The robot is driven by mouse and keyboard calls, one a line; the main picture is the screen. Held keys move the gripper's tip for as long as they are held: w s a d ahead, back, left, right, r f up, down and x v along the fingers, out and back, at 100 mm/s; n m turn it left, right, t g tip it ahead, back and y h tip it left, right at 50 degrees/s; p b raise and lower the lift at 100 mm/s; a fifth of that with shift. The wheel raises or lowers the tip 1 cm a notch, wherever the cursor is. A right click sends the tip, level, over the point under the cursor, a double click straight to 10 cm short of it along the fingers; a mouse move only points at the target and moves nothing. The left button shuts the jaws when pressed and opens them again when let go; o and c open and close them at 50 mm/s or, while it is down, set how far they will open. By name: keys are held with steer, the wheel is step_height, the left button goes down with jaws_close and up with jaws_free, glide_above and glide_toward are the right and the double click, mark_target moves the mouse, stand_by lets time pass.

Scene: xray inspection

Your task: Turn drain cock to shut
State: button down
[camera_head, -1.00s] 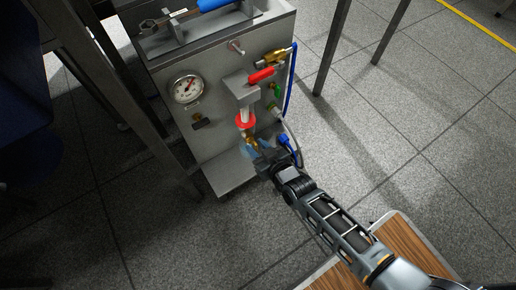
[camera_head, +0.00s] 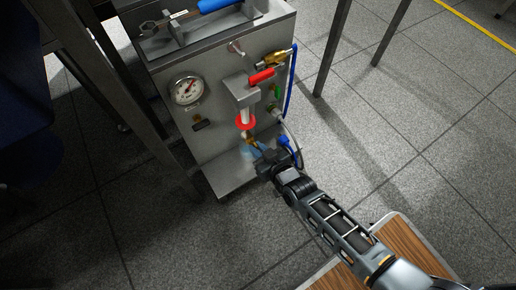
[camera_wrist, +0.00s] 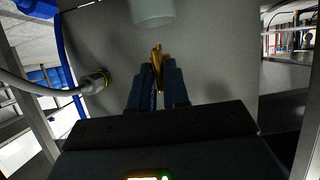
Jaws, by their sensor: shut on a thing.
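The drain cock is a small brass piece (camera_wrist: 157,62) low on the front of the grey metal cabinet. In the wrist view it stands upright between my fingertips, below a pale cylinder end. My gripper (camera_wrist: 158,88) is shut on it, one dark finger on each side. In the head view my gripper (camera_head: 258,158) is at the lower front of the cabinet, below the red ring (camera_head: 245,122). A bit of brass shows just above the fingers there, but the grip itself is small and partly hidden.
The cabinet (camera_head: 215,160) carries a dial gauge (camera_head: 186,90), a red lever (camera_head: 262,76) and a brass fitting (camera_head: 276,60). A grey hose with a brass end (camera_wrist: 95,82) is left of my gripper. Table legs stand on both sides. Open floor lies to the right.

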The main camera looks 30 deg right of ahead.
steer(key=shift+m+y, duration=0.7)
steer(key=shift+m, duration=0.1)
steer(key=m+t+y, duration=0.1)
steer(key=m+y, duration=0.1)
steer(key=m, duration=0.2)
steer(key=m+t+y, duration=0.1)
steer(key=m, duration=0.2)
steer(key=d+f+m+y, duration=0.1)
steer(key=m+y, duration=0.1)
steer(key=m, duration=0.2)
steer(key=shift+f+m+t+y, duration=0.1)
steer(key=shift+m+t+y, duration=0.2)
steer(key=shift+t, duration=0.1)
stand_by(0.4)
steer(key=shift+d, duration=0.1)
stand_by(0.5)
steer(key=c, duration=1.2)
jaws_free()
steer(key=p+v, duration=0.2)
steer(key=v, duration=0.6)
